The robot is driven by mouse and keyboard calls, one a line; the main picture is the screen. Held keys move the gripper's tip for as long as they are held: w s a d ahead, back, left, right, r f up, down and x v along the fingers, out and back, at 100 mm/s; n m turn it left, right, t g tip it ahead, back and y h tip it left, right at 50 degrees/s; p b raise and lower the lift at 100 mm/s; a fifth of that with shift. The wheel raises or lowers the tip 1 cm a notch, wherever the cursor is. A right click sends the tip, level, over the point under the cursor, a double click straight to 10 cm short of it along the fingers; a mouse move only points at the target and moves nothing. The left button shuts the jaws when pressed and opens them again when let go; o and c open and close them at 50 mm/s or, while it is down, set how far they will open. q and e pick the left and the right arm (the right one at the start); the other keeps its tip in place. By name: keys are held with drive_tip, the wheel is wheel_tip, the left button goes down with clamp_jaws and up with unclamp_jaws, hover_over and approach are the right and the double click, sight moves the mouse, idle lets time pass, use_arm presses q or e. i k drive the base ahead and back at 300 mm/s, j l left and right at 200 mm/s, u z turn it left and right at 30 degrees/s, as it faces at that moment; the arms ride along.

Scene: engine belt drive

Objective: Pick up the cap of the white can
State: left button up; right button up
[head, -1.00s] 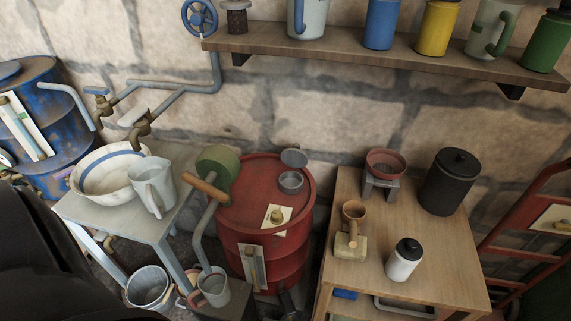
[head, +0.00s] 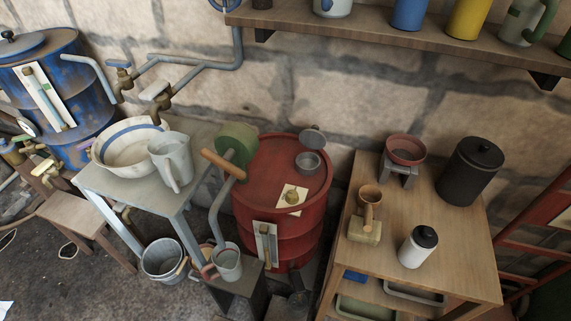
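The white can (head: 415,250) stands upright on the wooden table at the right of the head view. Its black cap (head: 426,236) sits on top of it. Neither of my grippers shows in the head view, so I cannot see whether they are open or shut.
On the wooden table (head: 455,262) are a wooden scoop-like cup on a block (head: 366,222), a red bowl on a stand (head: 405,151) and a black canister (head: 470,171). A red barrel (head: 270,200) stands left of the table. A shelf (head: 400,38) runs above.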

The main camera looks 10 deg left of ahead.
sight(425, 237)
drive_tip(key=z, duration=1.15)
